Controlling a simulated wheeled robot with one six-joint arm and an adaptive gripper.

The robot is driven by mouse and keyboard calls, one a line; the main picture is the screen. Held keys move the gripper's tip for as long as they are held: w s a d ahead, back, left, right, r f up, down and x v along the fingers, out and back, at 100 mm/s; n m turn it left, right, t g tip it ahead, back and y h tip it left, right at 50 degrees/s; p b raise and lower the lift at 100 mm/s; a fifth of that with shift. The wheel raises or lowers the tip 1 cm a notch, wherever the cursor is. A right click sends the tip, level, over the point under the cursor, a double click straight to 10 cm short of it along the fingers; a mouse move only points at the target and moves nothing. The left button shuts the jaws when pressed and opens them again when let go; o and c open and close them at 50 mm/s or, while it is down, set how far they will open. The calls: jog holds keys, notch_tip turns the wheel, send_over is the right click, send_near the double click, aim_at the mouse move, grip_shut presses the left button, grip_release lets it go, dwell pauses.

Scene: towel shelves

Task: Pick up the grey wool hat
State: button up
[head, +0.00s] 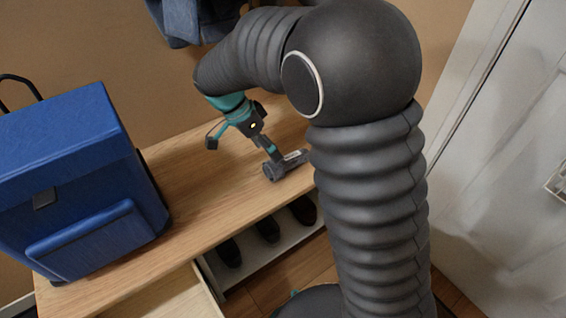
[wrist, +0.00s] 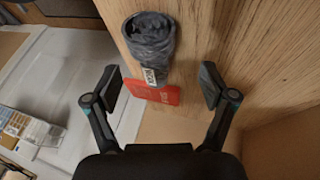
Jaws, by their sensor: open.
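A dark grey, rounded thing (wrist: 150,38) with a ribbed or folded round end and a small printed label lies on the wooden bench. I cannot tell for sure whether it is the wool hat. In the head view the grey thing (head: 275,170) lies near the bench's front edge, beside my arm. My gripper (wrist: 161,87) is open, with its fingers spread on either side of the label end and a red flat item (wrist: 152,94). In the head view my gripper (head: 270,150) points down just above the grey thing. Nothing is held.
A blue bag (head: 75,190) stands on the left of the wooden bench (head: 190,165). Dark shoes (head: 267,229) sit on a shelf below. Dark blue clothing (head: 190,20) hangs above. A white door (head: 510,150) is at the right. The bench between bag and gripper is clear.

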aim_at(282, 161)
jog(key=shift+d, duration=0.3)
jog(key=x, duration=0.4)
jog(key=shift+s+d+r, duration=0.1)
jog(key=shift+d, duration=0.4)
jog(key=shift+d+f, duration=0.25)
jog(key=shift+f, duration=0.3)
jog(key=c, duration=1.3)
